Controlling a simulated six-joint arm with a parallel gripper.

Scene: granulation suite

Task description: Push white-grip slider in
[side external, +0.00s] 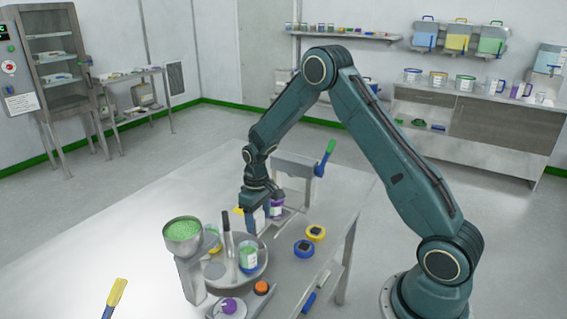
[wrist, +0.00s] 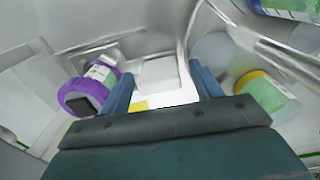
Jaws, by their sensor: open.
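My gripper (side external: 259,212) points down over the table beside the steel pan, its fingertips largely hidden in the side view. In the wrist view my gripper (wrist: 161,76) is open, its two blue-grey fingers apart. A pale whitish block (wrist: 157,73) shows ahead between the fingertips. It may be the white-grip slider, but I cannot tell for certain, nor whether a finger touches it. A small yellow patch (wrist: 139,106) lies nearer my gripper's body; a yellow piece (side external: 238,210) also shows left of my gripper in the side view.
A purple-ringed jar (wrist: 90,90) is close to the left finger. A yellow-lidded container (wrist: 265,97) is right of the right finger. The steel pan (side external: 214,287) holds a jar of green contents (side external: 249,257). A green-filled hopper (side external: 183,232) stands left.

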